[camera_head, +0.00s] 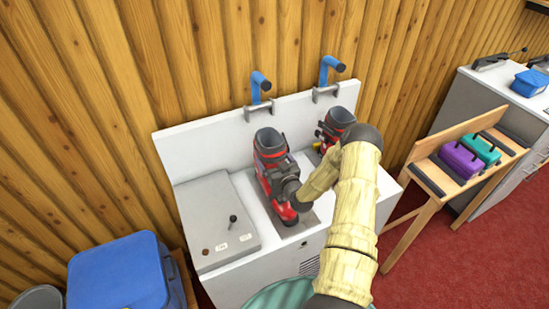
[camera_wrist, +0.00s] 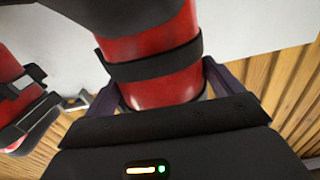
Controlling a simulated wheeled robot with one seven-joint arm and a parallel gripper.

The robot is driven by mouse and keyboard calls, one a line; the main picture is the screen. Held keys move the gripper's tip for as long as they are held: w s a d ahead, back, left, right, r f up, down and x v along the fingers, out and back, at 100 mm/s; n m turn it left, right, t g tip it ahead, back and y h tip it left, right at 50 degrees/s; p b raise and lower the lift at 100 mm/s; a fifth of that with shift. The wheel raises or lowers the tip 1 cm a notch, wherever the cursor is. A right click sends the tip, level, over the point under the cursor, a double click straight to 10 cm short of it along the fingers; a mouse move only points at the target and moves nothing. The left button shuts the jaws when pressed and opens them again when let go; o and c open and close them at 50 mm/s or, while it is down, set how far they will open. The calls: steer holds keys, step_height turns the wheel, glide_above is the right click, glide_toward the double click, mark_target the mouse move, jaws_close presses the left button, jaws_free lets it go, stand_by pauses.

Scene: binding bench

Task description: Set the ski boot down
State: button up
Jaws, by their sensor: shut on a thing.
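A red and black ski boot (camera_head: 270,158) stands roughly upright at the left place of the white binding bench (camera_head: 190,142). My gripper (camera_head: 287,190) is at the boot's front side. In the wrist view, the gripper (camera_wrist: 162,95) has its fingers on both sides of the red boot shaft (camera_wrist: 150,50), just below a black strap, and is shut on it. Whether the boot's sole touches the bench cannot be told. A second red and black boot (camera_head: 338,122) stands at the right place, partly hidden by my arm; part of it shows at the left of the wrist view (camera_wrist: 22,100).
Two blue-handled clamps (camera_head: 260,82) (camera_head: 331,68) stand at the bench's back edge. A blue box (camera_head: 118,272) is at lower left. A wooden stand (camera_head: 440,178) with purple and green cases is at right.

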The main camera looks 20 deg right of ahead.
steer(key=shift+d, duration=0.1)
steer(key=o, duration=1.7)
steer(key=shift+f, duration=0.1)
steer(key=shift+o, duration=0.2)
steer(key=shift+d, duration=0.1)
steer(key=shift+s, duration=0.15)
steer(key=s+b, duration=0.3)
steer(key=s, duration=0.8)
steer(key=shift+s, duration=0.4)
steer(key=shift+d, duration=0.1)
steer(key=shift+w, duration=0.1)
